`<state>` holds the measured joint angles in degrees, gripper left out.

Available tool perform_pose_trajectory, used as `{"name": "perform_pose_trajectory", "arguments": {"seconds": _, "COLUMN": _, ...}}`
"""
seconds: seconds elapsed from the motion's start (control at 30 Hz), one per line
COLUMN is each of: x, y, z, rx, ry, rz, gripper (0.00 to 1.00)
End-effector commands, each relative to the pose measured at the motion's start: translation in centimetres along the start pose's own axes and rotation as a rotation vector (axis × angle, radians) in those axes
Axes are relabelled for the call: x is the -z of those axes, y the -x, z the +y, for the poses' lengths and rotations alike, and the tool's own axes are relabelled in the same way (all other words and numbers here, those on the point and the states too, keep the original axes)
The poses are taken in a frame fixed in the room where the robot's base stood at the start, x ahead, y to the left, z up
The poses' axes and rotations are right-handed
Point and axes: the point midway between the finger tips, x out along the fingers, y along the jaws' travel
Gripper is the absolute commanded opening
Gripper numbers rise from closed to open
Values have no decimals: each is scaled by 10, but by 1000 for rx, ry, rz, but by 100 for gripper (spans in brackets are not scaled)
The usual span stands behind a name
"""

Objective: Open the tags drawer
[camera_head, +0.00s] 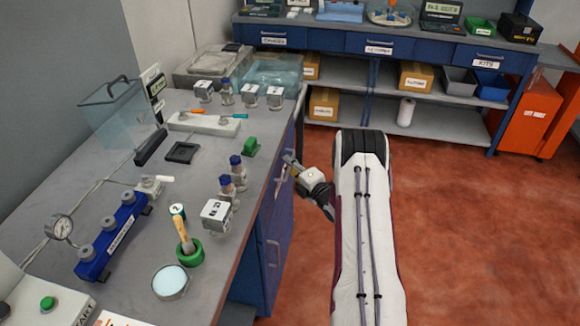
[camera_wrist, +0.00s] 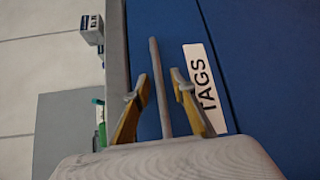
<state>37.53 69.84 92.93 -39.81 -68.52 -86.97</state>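The tags drawer (camera_wrist: 178,25) is a blue front with a white label reading TAGS (camera_wrist: 205,88) in the wrist view. It looks closed. Its handle is a thin grey bar (camera_wrist: 158,75) running lengthwise in front of the drawer face. My gripper (camera_wrist: 159,86) is open, with one finger on each side of the bar. Gaps show between the fingers and the bar; how deep the bar sits between them is hard to tell. In the head view my gripper (camera_head: 288,160) is at the upper part of the blue cabinet (camera_head: 278,215), and it partly hides the drawer.
Open red floor (camera_head: 450,230) lies to the right. A shelf bench with blue drawers (camera_head: 371,44) stands at the back.

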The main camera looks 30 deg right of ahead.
Motion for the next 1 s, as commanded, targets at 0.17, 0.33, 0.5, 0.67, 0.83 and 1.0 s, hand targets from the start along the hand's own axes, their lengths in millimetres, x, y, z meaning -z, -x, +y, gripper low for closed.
{"name": "perform_pose_trajectory", "arguments": {"seconds": 0.17, "x": 0, "y": 0, "z": 0, "rx": 0, "ry": 0, "rz": 0, "gripper": 25}}
{"name": "perform_pose_trajectory", "arguments": {"seconds": 0.33, "x": 0, "y": 0, "z": 0, "rx": 0, "ry": 0, "rz": 0, "gripper": 0}}
{"name": "perform_pose_trajectory", "arguments": {"seconds": 0.5, "x": 0, "y": 0, "z": 0, "rx": 0, "ry": 0, "rz": 0, "gripper": 0}}
{"name": "perform_pose_trajectory", "arguments": {"seconds": 0.67, "x": -3, "y": 2, "z": 0, "rx": 0, "ry": 0, "rz": -2, "gripper": 0}}
{"name": "perform_pose_trajectory", "arguments": {"seconds": 0.83, "x": -11, "y": 10, "z": -3, "rx": 0, "ry": -1, "rz": -3, "gripper": 0}}
{"name": "perform_pose_trajectory", "arguments": {"seconds": 1.0, "x": -29, "y": 27, "z": -8, "rx": 1, "ry": -1, "rz": -5, "gripper": 0}}
